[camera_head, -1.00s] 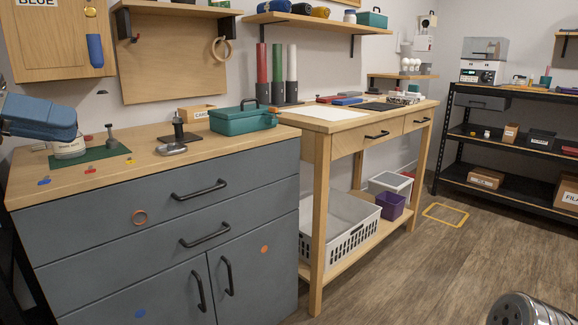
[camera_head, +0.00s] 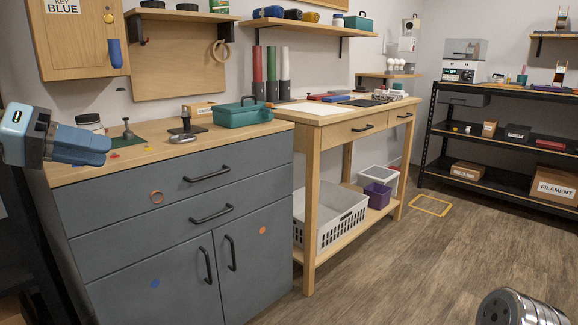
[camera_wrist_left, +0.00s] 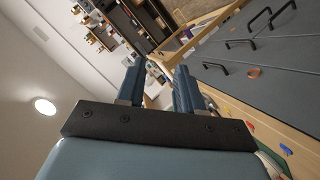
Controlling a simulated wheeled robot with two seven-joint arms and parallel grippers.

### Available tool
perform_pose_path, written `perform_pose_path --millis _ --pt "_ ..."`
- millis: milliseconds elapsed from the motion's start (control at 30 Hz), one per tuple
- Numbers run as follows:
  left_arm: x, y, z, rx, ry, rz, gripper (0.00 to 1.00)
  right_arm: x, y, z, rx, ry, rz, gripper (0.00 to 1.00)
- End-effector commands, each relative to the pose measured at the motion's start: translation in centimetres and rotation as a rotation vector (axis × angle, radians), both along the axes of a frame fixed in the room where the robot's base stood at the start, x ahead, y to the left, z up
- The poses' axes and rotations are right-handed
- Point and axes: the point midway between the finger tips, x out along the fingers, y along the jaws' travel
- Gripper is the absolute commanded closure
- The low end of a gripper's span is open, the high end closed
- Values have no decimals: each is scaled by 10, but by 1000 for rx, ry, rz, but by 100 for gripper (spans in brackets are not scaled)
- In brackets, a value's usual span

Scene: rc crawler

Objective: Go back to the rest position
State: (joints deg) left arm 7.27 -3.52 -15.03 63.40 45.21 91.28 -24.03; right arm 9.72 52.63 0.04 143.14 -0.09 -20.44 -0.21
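My left gripper (camera_head: 106,150) shows at the left of the head view, in front of the left end of the grey cabinet's wooden top (camera_head: 150,150). In the left wrist view its two blue fingers (camera_wrist_left: 158,88) stand apart with a gap and nothing between them. A silver, rounded part of my right arm shows at the bottom right of the head view; the right gripper itself is out of the picture.
A wooden workbench (camera_head: 340,118) and black shelving (camera_head: 500,142) stand further right. Wooden floor (camera_head: 380,270) in front is clear, with a yellow frame (camera_head: 431,205) lying on it.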

Motion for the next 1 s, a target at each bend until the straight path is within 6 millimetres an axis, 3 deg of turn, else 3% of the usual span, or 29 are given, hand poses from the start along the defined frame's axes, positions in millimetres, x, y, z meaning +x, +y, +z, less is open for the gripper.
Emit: perform_pose_path --millis 167,267,367,433,600,767,867,1000 --pt "46 -3 -44 -17 106 58 64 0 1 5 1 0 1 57" --pt "76 -7 -83 -18 182 104 64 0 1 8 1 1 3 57" --pt "109 -15 -138 -9 283 157 64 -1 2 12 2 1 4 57" --pt "130 -22 -186 8 362 202 64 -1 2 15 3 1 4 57" --pt "154 -46 -313 89 539 289 64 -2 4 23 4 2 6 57" --pt "141 -77 -431 203 673 332 64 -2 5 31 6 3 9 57" --pt "115 -100 -500 283 737 335 64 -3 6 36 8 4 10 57" --pt "56 -138 -582 390 795 302 64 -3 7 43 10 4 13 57"
